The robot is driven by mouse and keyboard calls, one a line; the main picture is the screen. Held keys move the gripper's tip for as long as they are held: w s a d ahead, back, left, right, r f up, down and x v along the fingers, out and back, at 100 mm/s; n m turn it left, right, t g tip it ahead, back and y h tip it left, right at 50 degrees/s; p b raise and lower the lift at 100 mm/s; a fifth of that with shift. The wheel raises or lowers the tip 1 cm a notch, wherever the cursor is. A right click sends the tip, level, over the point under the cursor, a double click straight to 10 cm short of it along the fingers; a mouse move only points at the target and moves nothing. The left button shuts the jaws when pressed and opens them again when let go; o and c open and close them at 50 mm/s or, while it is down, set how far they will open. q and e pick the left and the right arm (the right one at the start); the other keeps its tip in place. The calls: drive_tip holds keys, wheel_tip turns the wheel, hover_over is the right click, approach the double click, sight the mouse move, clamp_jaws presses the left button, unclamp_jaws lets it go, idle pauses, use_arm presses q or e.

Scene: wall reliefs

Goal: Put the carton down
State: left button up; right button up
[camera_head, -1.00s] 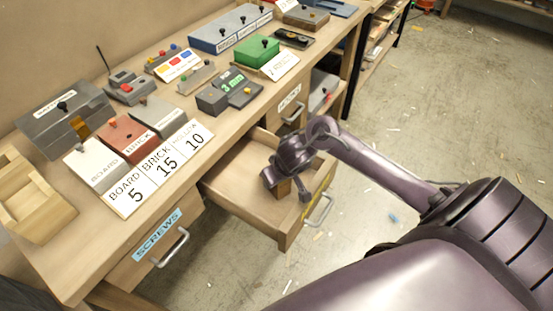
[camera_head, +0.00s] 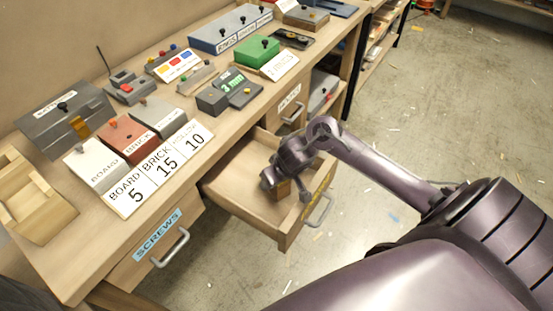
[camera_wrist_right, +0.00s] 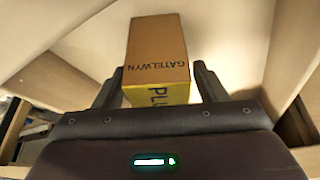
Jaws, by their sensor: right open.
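The carton (camera_wrist_right: 157,55) is a small brown box with "GATELWYN" on its top and a yellow side with partly hidden lettering. It rests in the open drawer (camera_head: 224,190). In the head view the carton (camera_head: 281,189) is mostly hidden under my right gripper (camera_head: 284,184). In the right wrist view my right gripper (camera_wrist_right: 160,88) is open, with one finger on each side of the carton's near end and a gap beside it. My left gripper is not in view.
The open drawer has wooden walls around my gripper and a metal handle (camera_head: 318,212) in front. A closed drawer labelled SCREWS (camera_head: 158,237) is to the left. The worktop above holds boxes, labels and devices, including a green box (camera_head: 257,51).

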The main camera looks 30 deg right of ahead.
drive_tip(key=p+v, duration=0.5)
drive_tip(key=v, duration=0.6)
drive_tip(key=shift+r, duration=0.25)
drive_tip(key=shift+s, duration=0.1)
